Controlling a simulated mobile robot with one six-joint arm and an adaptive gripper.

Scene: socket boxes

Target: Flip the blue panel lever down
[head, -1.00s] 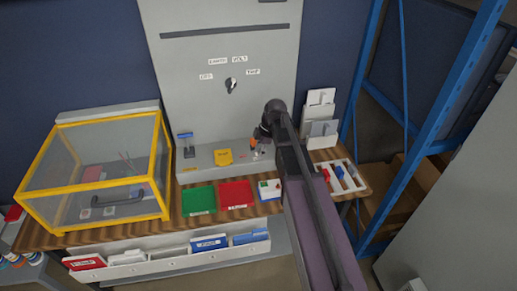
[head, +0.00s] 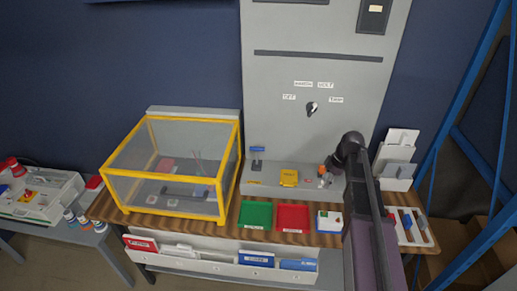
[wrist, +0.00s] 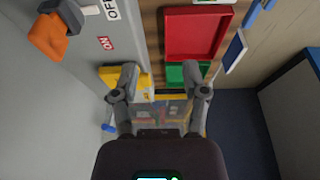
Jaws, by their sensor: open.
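The blue lever (head: 258,150) stands on a small mount at the left end of the grey panel's ledge, its blue handle at the top. In the wrist view a small blue piece that looks like this lever (wrist: 107,127) shows at the left, beyond my gripper's left finger. My gripper (wrist: 160,70) is open and empty, its fingers spread apart. In the head view my arm reaches the ledge's right end, well right of the lever, and mostly hides the gripper.
A yellow piece (head: 289,177) sits on the ledge between lever and arm. An orange-handled switch (wrist: 50,38) is near my gripper by ON and OFF labels. Green (head: 256,215) and red (head: 293,217) trays lie in front. A yellow-framed clear case (head: 170,172) stands left of the lever.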

